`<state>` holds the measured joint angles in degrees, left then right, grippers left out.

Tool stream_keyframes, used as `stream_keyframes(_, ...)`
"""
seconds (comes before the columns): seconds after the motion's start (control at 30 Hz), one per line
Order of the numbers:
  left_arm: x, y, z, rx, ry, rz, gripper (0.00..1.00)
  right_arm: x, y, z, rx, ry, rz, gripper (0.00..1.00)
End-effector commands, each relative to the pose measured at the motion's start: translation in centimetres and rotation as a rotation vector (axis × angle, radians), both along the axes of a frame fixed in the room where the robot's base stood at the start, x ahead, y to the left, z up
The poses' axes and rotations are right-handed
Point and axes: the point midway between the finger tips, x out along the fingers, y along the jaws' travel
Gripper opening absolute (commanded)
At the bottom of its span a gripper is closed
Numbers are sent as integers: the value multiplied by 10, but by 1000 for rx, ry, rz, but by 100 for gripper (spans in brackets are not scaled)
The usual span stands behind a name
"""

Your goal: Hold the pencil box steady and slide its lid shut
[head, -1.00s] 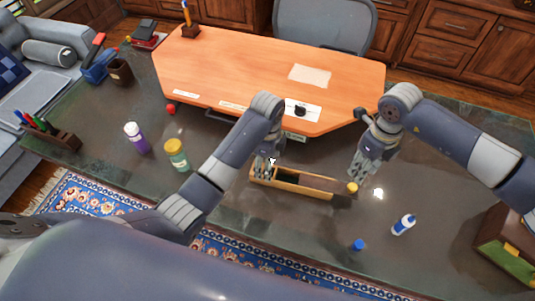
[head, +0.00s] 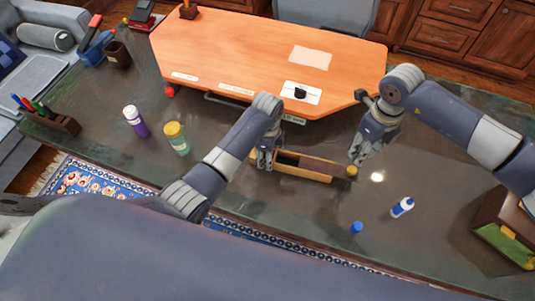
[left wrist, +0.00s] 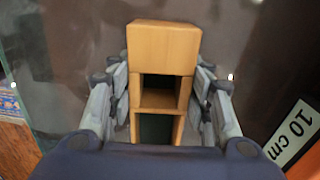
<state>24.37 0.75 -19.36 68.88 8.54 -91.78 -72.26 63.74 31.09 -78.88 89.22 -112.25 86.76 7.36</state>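The pencil box (head: 300,177) is a long tan wooden box lying flat on the dark desk. Its dark green inside shows towards its left half, and a brown lid (head: 322,168) covers part of its right half. A yellow knob (head: 352,171) is at its right end. My left gripper (head: 265,160) straddles the left end; in the left wrist view the box (left wrist: 163,48) lies between its fingers, which look closed against both sides. My right gripper (head: 357,158) points down just behind the yellow knob; whether it touches is unclear, and its fingers are too small to read.
A blue and white bottle (head: 402,207) and a blue cap (head: 357,227) are right of and in front of the box. A purple bottle (head: 136,121) and a yellow-lidded jar (head: 176,138) stand left. The orange desktop (head: 240,55) lies behind. The desk front is mostly clear.

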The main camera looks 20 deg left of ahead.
Motion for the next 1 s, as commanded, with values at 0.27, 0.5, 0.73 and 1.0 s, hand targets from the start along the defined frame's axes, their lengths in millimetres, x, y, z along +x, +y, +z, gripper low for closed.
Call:
stream_keyframes(0.27,0,0,0,0,0,0,14,0,2,7,3,0,-74,44)
stream_keyframes(0.5,0,0,0,1,0,0,14,-1,0,21,1,2,-255,44)
stream_keyframes(0.73,0,0,0,1,0,0,14,-2,0,-9,-1,5,-273,44)
stream_keyframes(1.0,0,0,0,1,0,0,14,-1,0,-63,-1,3,-271,44)
